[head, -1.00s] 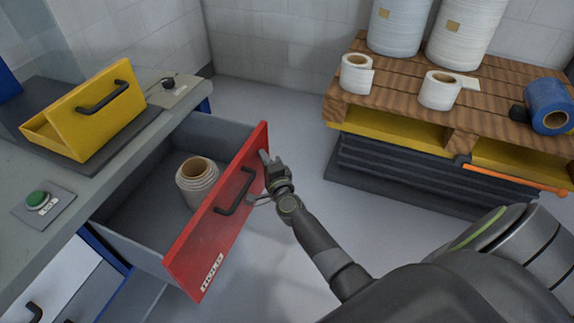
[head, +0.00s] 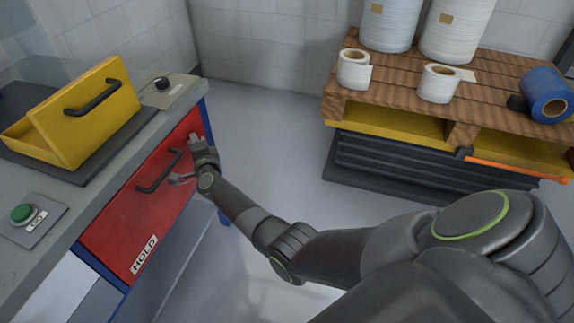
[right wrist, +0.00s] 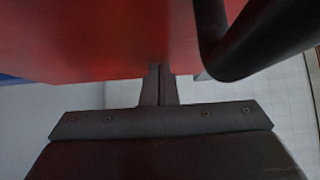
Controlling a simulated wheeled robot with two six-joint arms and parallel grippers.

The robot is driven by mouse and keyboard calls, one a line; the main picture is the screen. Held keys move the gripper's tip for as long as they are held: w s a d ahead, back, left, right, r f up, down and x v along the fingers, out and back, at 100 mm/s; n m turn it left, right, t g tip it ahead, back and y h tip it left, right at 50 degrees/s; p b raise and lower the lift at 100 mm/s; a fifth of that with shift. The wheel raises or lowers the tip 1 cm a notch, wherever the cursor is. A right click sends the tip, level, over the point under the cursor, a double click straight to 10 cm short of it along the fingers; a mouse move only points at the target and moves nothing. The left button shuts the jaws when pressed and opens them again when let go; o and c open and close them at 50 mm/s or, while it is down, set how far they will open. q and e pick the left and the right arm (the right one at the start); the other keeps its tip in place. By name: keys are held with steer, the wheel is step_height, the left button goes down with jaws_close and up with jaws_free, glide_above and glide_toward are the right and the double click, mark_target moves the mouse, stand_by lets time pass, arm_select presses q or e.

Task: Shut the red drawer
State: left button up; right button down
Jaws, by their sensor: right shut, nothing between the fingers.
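The red drawer (head: 122,218) has its front against the grey workbench, and its inside is hidden. Its front looks flush with the blue frame. The black handle (head: 158,172) is on the front, and a "HOLD" label (head: 144,254) is near its lower edge. My right gripper (head: 195,146) is shut and empty, with its fingertips at the upper right part of the front, beside the handle. In the right wrist view the closed fingers (right wrist: 158,84) meet the red front (right wrist: 80,40) and appear to touch it; the handle (right wrist: 236,55) is to their right. My left gripper is not in view.
A yellow bin (head: 92,115) and a green button (head: 24,214) are on the workbench (head: 50,258). A pallet (head: 480,95) with several film rolls stands at the right. Clear floor (head: 270,150) lies between bench and pallet.

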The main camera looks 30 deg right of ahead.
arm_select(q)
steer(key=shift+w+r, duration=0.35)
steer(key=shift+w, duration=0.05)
arm_select(e)
steer(key=shift+w+a+r, duration=0.25)
steer(key=shift+w+r, duration=0.05)
steer(key=shift+r, duration=0.15)
